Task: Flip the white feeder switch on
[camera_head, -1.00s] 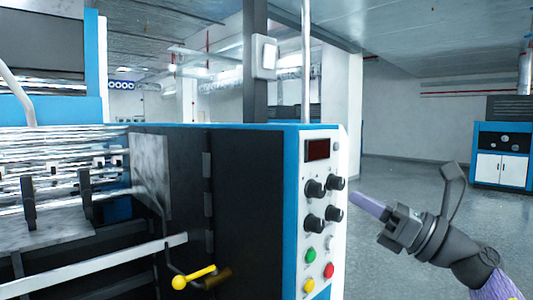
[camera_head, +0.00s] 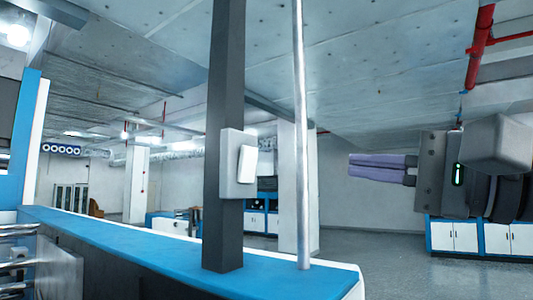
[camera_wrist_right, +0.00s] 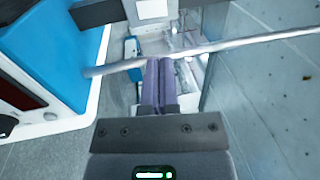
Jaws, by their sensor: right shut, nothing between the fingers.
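The white feeder switch (camera_head: 247,163) is a rocker on a light grey box (camera_head: 231,178), fixed to a dark upright post (camera_head: 224,70). The switch is tilted, but I cannot tell if it is on or off. My right gripper (camera_head: 351,160) is shut and empty, its lilac fingers together and pointing left toward the switch, well apart from it. In the right wrist view, the fingertips (camera_wrist_right: 158,62) point toward the white switch (camera_wrist_right: 153,8) at the top edge. My left gripper is not in view.
A thin grey pole (camera_head: 301,120) stands between my right gripper and the switch. The blue machine top (camera_head: 130,246) lies below the post. Blue and white cabinets (camera_head: 455,236) stand far back at the right. Open floor lies to the right of the machine.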

